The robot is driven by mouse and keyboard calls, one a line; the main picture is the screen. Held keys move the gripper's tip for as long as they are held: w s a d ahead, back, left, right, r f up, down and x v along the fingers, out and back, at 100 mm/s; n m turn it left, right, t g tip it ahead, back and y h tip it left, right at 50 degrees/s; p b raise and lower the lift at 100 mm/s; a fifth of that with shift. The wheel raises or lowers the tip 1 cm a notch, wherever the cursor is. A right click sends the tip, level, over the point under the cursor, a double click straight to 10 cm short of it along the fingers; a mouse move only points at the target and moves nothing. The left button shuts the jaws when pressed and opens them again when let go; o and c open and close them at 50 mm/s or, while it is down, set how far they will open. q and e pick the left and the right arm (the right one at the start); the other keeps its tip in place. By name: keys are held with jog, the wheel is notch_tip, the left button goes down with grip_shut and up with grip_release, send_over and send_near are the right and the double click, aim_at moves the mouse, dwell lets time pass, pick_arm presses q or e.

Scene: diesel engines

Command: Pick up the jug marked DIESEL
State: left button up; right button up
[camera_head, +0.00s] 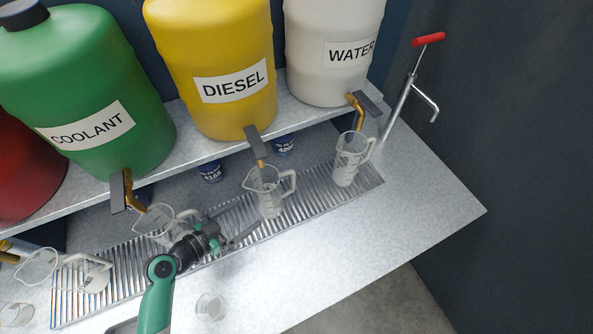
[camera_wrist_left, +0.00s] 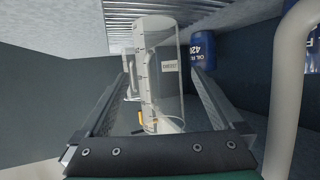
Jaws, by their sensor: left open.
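The yellow DIESEL barrel (camera_head: 222,80) stands on the shelf, and a clear measuring jug (camera_head: 267,192) stands upright on the slatted grate under its tap. My left gripper (camera_head: 238,234) is open, low over the grate, just left of and in front of this jug. In the left wrist view a clear jug (camera_wrist_left: 160,85) with graduation marks and a small white label shows between the two open fingers (camera_wrist_left: 158,100), apparently beyond their tips. The label's text is too small to read surely. My right gripper is not in view.
Other clear jugs stand under the WATER tap (camera_head: 352,158) and the COOLANT tap (camera_head: 155,222), close to my left arm. Blue cans (camera_head: 284,145) stand under the shelf (camera_head: 340,112). A red-handled pump (camera_head: 402,95) is at right. The counter's right front (camera_head: 400,215) is clear.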

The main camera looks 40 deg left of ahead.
aim_at(259, 207)
pick_arm(q)
jog(key=shift+w+f, duration=0.1)
jog(key=shift+f, duration=0.25)
jog(key=shift+d, duration=0.1)
jog(key=shift+d+f+b, duration=0.1)
jog(key=shift+f+b, duration=0.2)
jog(key=x, duration=0.4)
jog(key=shift+w+b, duration=0.35)
jog(key=shift+b, duration=0.05)
jog(key=shift+b+x, duration=0.35)
jog(key=shift+x, duration=2.85)
jog(key=shift+d, duration=0.1)
jog(key=shift+c, duration=0.2)
jog(key=shift+r, duration=0.1)
jog(key=c, duration=1)
jog(key=shift+c, duration=0.2)
